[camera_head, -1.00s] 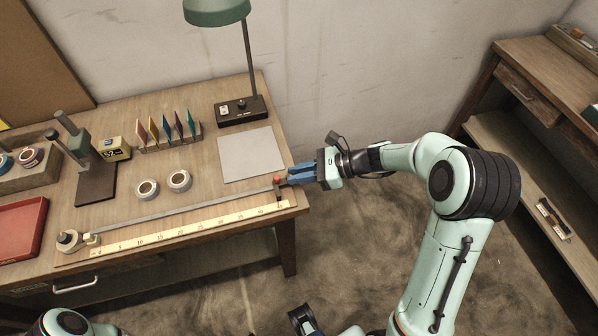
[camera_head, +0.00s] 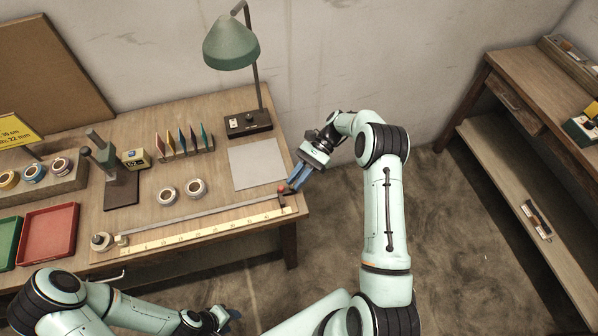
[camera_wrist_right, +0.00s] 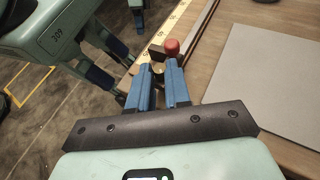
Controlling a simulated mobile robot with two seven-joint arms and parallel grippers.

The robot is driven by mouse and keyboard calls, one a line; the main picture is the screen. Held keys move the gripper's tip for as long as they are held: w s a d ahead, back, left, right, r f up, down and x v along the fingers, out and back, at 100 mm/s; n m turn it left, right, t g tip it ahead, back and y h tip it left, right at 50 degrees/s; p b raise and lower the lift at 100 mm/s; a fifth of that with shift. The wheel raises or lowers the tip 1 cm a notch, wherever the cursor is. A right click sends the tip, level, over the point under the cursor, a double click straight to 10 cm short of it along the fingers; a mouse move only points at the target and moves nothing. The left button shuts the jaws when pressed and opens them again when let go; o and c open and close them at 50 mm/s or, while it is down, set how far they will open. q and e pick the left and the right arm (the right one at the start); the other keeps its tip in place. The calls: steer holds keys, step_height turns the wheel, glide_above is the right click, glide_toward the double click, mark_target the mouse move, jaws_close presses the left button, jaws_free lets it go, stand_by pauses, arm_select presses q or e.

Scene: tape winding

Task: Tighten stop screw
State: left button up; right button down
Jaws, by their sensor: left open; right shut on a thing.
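The stop (camera_head: 282,192) is a small dark block with a red knob (camera_wrist_right: 172,47) at the right end of the ruler (camera_head: 205,230). A brass-coloured screw (camera_wrist_right: 157,69) shows beside the red knob in the right wrist view. My right gripper (camera_head: 291,188) reaches the stop from the right; its blue fingers (camera_wrist_right: 164,80) are shut on the brass screw. The fingers hide part of the screw. My left gripper (camera_head: 232,316) is open and empty, low in front of the table; its fingers also show in the right wrist view (camera_wrist_right: 122,52).
Two tape rolls (camera_head: 196,187), a grey sheet (camera_head: 257,164), a card rack (camera_head: 185,143) and a lamp (camera_head: 231,45) stand behind. Red (camera_head: 48,232) and green trays lie left.

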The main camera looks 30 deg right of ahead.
steer(key=shift+w+a+r+n+g, duration=0.15)
steer(key=shift+w+r+n+g, duration=0.25)
steer(key=shift+n+g, duration=0.2)
steer(key=shift+w+a+f+n+g+h+p, duration=0.15)
steer(key=shift+n+g+h+p, duration=0.35)
steer(key=shift+n+g, duration=0.25)
arm_select(q)
steer(key=shift+w+r, duration=1.15)
steer(key=shift+w, duration=0.2)
arm_select(e)
steer(key=shift+n+g+h, duration=1.05)
steer(key=shift+n+h, duration=0.05)
steer(key=shift+n, duration=0.15)
steer(key=shift+w+a, duration=0.1)
steer(key=c, duration=1.1)
jaws_free()
steer(key=shift+f+g, duration=0.1)
steer(key=shift+g, duration=0.2)
steer(key=shift+f, duration=0.1)
